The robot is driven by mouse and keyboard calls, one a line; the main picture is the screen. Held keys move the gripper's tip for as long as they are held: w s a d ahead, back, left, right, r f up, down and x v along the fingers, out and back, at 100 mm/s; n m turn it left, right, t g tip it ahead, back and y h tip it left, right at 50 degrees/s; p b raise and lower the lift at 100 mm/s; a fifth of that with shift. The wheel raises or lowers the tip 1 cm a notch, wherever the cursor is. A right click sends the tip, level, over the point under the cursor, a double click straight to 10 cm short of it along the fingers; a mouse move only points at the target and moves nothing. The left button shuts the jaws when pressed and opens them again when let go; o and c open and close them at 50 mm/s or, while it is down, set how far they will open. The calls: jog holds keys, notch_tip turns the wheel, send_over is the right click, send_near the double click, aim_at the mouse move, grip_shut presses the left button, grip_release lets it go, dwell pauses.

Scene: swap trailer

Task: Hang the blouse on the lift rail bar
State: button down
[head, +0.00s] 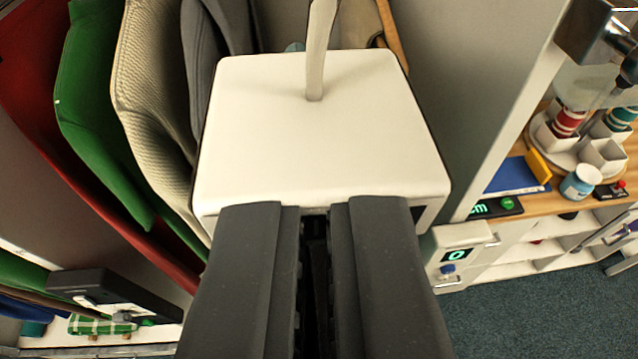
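My gripper (322,205) reaches up from the bottom centre, its two dark fingers close together with a narrow dark gap between them. Their tips overlap the lower edge of a white block (320,130). A pale rod (319,50) rises from the block and runs out of the top of the picture. I cannot tell whether the fingers are shut on part of the block. Red (40,105), green (95,110), cream textured (150,85) and grey (235,25) garments hang at the left, partly behind the block. I cannot tell which is the blouse. No lift rail bar is clearly identifiable.
At the right, a wooden counter (535,203) holds thread spools (568,120), a blue jar (580,182) and a blue book-like item (512,178). A small display (457,254) reads 0. A dark device (105,290) is at lower left. Carpet (540,315) at lower right is clear.

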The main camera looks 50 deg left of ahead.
jog(key=a+r+p+x, duration=0.1)
jog(key=r+p+x, duration=0.2)
jog(key=x, duration=1)
jog(key=a+r+p+x, duration=0.1)
jog(key=p+x, duration=0.4)
jog(key=x, duration=0.9)
jog(key=a+r+p+x, duration=0.2)
jog(key=r+p+x, duration=0.2)
jog(key=x, duration=1)
jog(key=shift+s+r+p, duration=0.2)
jog(key=shift+r+p, duration=0.05)
jog(key=shift+p, duration=0.05)
dwell(2.1)
jog(key=shift+a, duration=0.15)
